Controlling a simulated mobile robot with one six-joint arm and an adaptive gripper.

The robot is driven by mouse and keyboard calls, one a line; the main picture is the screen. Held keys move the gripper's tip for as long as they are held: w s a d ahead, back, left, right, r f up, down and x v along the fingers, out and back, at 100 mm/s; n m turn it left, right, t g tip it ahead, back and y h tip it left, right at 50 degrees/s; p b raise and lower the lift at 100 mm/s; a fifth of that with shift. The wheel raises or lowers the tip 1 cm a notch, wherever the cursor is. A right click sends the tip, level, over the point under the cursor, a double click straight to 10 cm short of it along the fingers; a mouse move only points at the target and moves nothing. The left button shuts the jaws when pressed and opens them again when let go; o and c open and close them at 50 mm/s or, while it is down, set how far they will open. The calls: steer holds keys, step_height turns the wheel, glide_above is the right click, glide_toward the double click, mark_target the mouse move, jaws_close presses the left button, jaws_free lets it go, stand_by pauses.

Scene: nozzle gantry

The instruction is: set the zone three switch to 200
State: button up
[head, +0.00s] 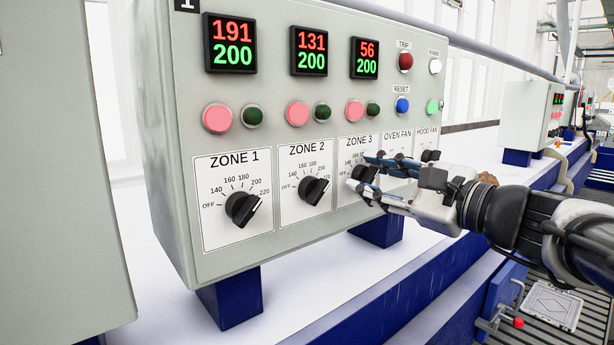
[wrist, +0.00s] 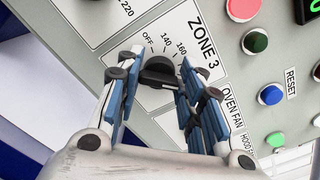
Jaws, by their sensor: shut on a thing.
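The zone three switch (head: 367,174) is a black rotary knob on the ZONE 3 plate of the grey control panel. My gripper (head: 364,174) reaches in from the right with its blue-padded fingers on either side of this knob and is shut on it. In the wrist view the knob (wrist: 158,69) sits between the fingertips (wrist: 157,78). OFF, 140 and 160 show around it; the fingers hide the higher marks, and I cannot read its pointer clearly. The zone 3 display (head: 365,58) reads 56 in red above 200 in green.
The zone 2 knob (head: 313,190) and zone 1 knob (head: 242,208) are to the left. The oven fan and hood fan switches are close to my gripper, partly covered. The red trip (head: 405,61) and blue reset (head: 402,105) buttons are above it.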

steer(key=o, duration=1.1)
